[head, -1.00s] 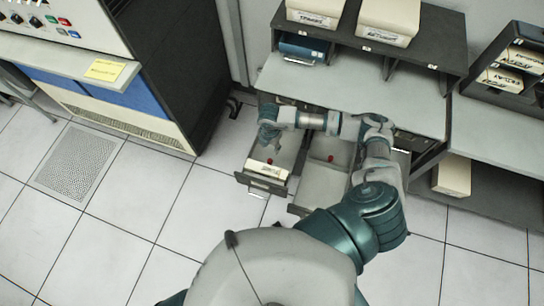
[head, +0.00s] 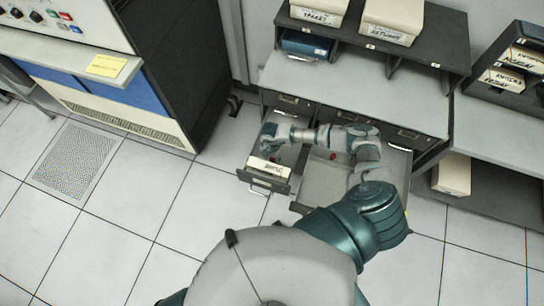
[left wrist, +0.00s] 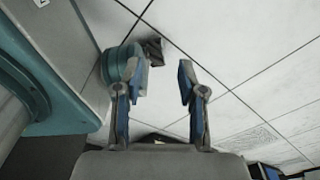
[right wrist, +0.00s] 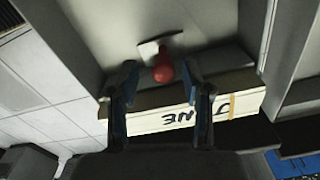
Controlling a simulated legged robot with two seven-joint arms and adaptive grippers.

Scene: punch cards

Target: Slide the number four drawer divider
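The leftmost open drawer (head: 245,178) holds a pale card box (head: 268,168) at its front. My right gripper (head: 270,140) reaches down into this drawer, behind the box. In the right wrist view the right gripper (right wrist: 160,85) is open, and a red knob (right wrist: 163,68) on a small plate (right wrist: 152,46) shows between and beyond its fingertips. The box (right wrist: 175,118) with an upside-down label lies just below them. Another red knob (head: 332,156) shows in the middle open drawer (head: 322,185), partly behind my arm. My left gripper (left wrist: 165,75) is open and empty above the floor. I cannot read drawer numbers.
The grey counter (head: 345,92) runs above the drawers, with card boxes (head: 393,20) on the shelf over it. A dark cabinet (head: 185,70) stands at the left. The tiled floor (head: 180,225) in front is clear.

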